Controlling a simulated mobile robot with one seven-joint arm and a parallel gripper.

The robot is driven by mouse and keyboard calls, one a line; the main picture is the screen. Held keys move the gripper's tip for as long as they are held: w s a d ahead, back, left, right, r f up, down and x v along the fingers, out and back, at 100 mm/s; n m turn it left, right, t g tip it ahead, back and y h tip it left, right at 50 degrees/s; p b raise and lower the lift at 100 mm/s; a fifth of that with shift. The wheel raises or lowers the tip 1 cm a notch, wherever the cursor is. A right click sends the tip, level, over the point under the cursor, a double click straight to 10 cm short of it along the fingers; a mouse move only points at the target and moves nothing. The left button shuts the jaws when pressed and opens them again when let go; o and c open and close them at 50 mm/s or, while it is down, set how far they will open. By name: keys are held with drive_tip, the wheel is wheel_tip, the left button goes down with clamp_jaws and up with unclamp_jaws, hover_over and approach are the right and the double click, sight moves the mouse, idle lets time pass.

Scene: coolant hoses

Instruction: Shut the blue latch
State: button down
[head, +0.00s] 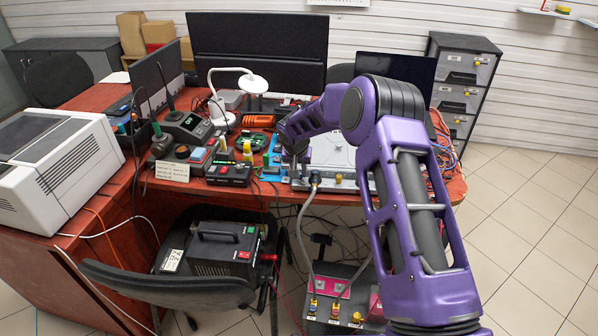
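A blue part (273,157) stands at the left end of a pale flat unit (332,152) near the table's front edge. It may be the blue latch, but it is too small to tell its shape or whether it is shut. My purple arm reaches in from the right, and my gripper (297,165) points down just right of the blue part. The gripper is small and dark, and its fingers cannot be made out. I cannot tell whether it touches anything. A grey hose (302,222) runs from a fitting (315,178) at the unit's front edge down to a box below.
The red table (92,97) is crowded with small devices left of my gripper. A lamp (226,112) and monitors (258,45) stand behind. A chair (165,290) with a black power unit (212,248) and a floor box with colored fittings (335,312) are in front. The right floor is clear.

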drive_tip(key=n+y, duration=0.1)
drive_tip(key=n, duration=0.2)
drive_tip(key=shift+d, duration=0.2)
drive_tip(key=shift+n+y+p, duration=0.5)
drive_tip(key=shift+n+y, duration=0.2)
drive_tip(key=shift+n, duration=1.1)
drive_tip(key=c, duration=0.7)
unclamp_jaws()
drive_tip(key=shift+d, duration=0.1)
drive_tip(key=shift+w, duration=0.1)
